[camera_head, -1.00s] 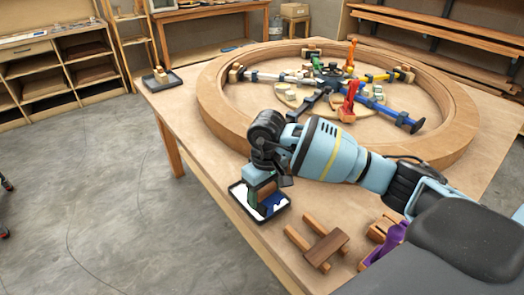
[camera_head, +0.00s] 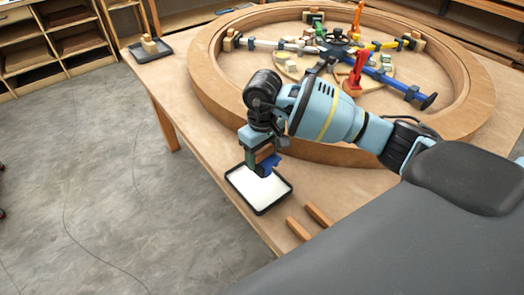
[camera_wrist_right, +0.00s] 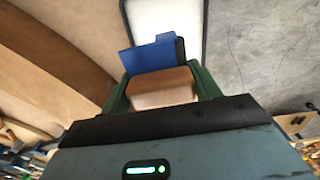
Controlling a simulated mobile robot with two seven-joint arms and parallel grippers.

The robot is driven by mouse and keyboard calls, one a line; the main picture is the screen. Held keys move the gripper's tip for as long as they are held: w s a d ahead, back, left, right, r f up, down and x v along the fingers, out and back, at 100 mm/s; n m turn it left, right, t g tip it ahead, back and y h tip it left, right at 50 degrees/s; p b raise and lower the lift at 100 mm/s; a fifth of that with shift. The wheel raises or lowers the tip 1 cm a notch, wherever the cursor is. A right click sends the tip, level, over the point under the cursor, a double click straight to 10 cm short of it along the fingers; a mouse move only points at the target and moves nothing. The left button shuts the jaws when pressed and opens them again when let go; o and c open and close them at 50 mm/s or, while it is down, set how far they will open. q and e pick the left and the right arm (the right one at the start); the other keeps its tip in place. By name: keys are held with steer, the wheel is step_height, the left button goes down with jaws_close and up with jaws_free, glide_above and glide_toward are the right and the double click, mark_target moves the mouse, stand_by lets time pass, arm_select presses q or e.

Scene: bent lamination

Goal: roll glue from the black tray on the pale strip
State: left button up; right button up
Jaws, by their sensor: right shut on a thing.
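My right gripper (camera_head: 262,158) has green fingers shut on the wooden handle (camera_wrist_right: 160,88) of a glue roller. The roller's blue part (camera_wrist_right: 152,55) points ahead in the wrist view, and shows in the head view (camera_head: 267,166) over the back side of the tray. Whether it touches the glue is unclear. The black tray (camera_head: 275,203) lies near the table's edge with white glue (camera_head: 257,189) in it; the white also shows in the wrist view (camera_wrist_right: 165,18). I cannot pick out the pale strip with certainty. My left gripper is out of view.
A large wooden ring (camera_head: 212,95) with clamps inside, including a red one (camera_head: 356,72) and a blue bar (camera_head: 400,85), fills the back of the table. Wooden bars (camera_head: 299,229) lie right of the black tray. A small tray with blocks (camera_head: 150,46) stands at the far left corner.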

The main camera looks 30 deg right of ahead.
steer(key=shift+f+b, duration=0.6)
steer(key=shift+f, duration=1.55)
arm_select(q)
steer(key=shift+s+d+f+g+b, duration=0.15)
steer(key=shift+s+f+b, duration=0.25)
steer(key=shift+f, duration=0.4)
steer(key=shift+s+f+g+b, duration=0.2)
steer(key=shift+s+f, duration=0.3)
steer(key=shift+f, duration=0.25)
arm_select(e)
steer(key=shift+f, duration=1.1)
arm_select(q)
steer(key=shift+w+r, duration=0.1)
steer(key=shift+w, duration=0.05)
arm_select(e)
steer(key=shift+r, duration=0.15)
steer(key=shift+r+p, duration=0.95)
steer(key=shift+r, duration=2.1)
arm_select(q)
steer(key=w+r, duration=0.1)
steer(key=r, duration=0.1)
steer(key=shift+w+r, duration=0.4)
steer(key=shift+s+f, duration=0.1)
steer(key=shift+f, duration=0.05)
